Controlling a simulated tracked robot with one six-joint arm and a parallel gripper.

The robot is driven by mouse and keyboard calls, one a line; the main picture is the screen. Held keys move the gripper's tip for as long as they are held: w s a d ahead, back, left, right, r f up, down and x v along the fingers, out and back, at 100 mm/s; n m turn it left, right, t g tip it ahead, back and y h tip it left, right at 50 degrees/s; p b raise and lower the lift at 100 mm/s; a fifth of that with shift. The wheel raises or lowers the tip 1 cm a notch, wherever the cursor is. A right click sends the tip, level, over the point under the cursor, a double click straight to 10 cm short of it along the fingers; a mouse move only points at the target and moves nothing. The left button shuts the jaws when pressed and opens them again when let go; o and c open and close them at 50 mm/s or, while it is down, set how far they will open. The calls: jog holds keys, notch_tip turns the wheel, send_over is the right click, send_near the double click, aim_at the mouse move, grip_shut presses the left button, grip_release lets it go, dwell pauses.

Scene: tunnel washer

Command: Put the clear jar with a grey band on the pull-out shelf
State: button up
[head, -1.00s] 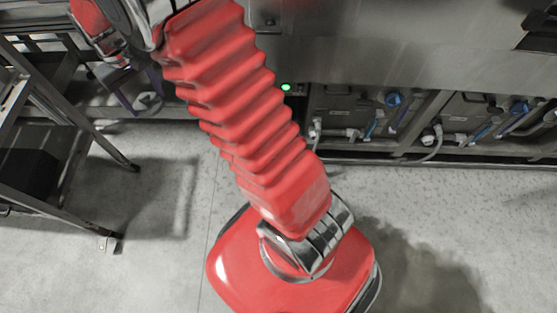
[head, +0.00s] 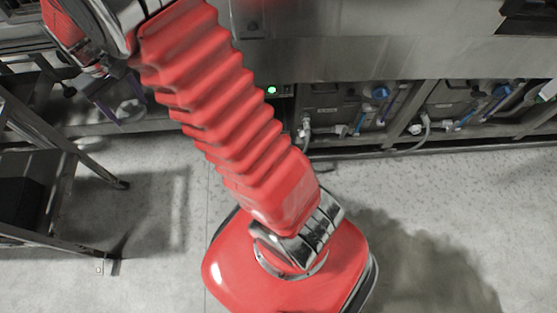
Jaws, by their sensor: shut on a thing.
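My gripper (head: 118,106) is small at the upper left, below the end of my red arm. Its dark, purplish fingers are shut on a small clear, greyish round thing (head: 133,109), which looks like the clear jar. Its grey band cannot be made out at this size. The jar is in the air in front of the machine's lower edge, and my arm hides part of the area around it. I cannot pick out the pull-out shelf in this view.
A dark metal rack (head: 62,150) stands at the left, with its foot on the grey floor. The steel washer (head: 400,45) runs along the back, with hoses and blue-capped units (head: 345,105) below. A green light (head: 271,90) glows there. The floor (head: 450,210) at the right is clear.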

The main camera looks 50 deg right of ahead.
jog(key=shift+d, duration=0.2)
jog(key=s+d+f+m, duration=0.2)
jog(key=s+d+f, duration=0.3)
jog(key=d+f, duration=0.6)
jog(key=s+d+f+m, duration=0.3)
jog(key=s+d+f, duration=0.45)
jog(key=f, duration=0.65)
jog(key=s+d+f+m, duration=0.2)
jog(key=s+d+f, duration=0.1)
jog(key=s+f, duration=0.5)
jog(key=s+d+f+m, duration=0.3)
jog(key=s+f, duration=0.6)
jog(key=s, duration=0.5)
jog(key=shift+s+d+f, duration=0.15)
jog(key=shift+s+f, duration=0.1)
jog(key=shift+f, duration=0.15)
notch_tip(320, 180, down, 6)
